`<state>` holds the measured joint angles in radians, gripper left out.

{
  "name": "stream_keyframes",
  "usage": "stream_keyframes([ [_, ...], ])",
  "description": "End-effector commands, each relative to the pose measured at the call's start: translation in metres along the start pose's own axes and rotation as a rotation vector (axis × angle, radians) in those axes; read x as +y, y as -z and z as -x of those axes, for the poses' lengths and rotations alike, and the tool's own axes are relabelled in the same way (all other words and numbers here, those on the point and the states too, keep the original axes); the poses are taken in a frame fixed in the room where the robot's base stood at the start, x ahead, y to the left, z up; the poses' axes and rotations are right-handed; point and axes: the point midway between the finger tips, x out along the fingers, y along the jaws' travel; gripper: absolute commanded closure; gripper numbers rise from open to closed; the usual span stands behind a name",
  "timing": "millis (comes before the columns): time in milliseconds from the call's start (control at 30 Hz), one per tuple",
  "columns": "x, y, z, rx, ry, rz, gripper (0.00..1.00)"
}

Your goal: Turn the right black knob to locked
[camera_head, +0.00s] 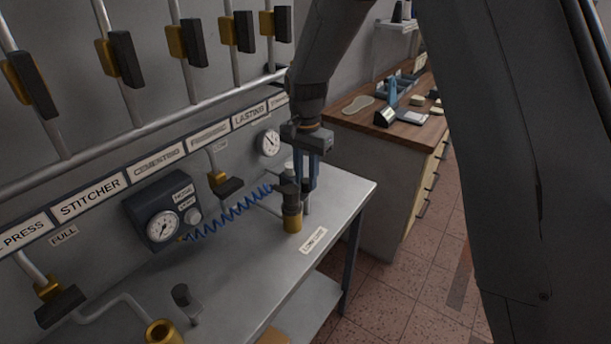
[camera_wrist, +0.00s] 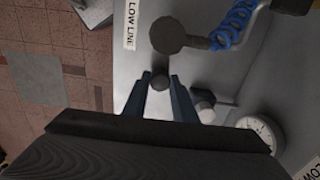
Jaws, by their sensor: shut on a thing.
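The right black knob (camera_wrist: 160,82) is small, round and dark, and sits between my fingertips in the wrist view. My gripper (camera_wrist: 160,80) points down at the bench, shut on this knob with one blue finger on each side. In the head view my gripper (camera_head: 307,186) is at the bench's far right end, just behind and right of a brass and black fitting (camera_head: 292,218). There the fingers mostly hide the knob, so I cannot tell its turn. A similar black knob (camera_head: 182,294) stands on the near left of the bench.
The fitting's dark round top (camera_wrist: 167,35) with a blue coiled hose (camera_head: 228,214) is close to my fingers. A LOW LINE label (camera_head: 313,240) lies by the bench edge. Gauges (camera_head: 163,227) and a small light knob (camera_wrist: 205,105) are nearby. The middle of the grey bench (camera_head: 245,262) is clear.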

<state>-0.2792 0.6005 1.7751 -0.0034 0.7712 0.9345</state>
Motion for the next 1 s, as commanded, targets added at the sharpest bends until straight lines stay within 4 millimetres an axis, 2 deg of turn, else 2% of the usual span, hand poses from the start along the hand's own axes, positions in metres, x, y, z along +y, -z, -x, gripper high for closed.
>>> stream_keyframes([
  [400,-0.0022,0.0028,0.0028,0.005,0.008,-0.166,0.98],
  [900,-0.0026,0.0030,0.0032,0.006,0.009,-0.184,0.98],
  [933,-0.0026,0.0030,0.0032,0.006,0.009,-0.183,0.74],
  [1000,-0.0025,0.0028,0.0030,0.005,0.008,-0.183,0.62],
])
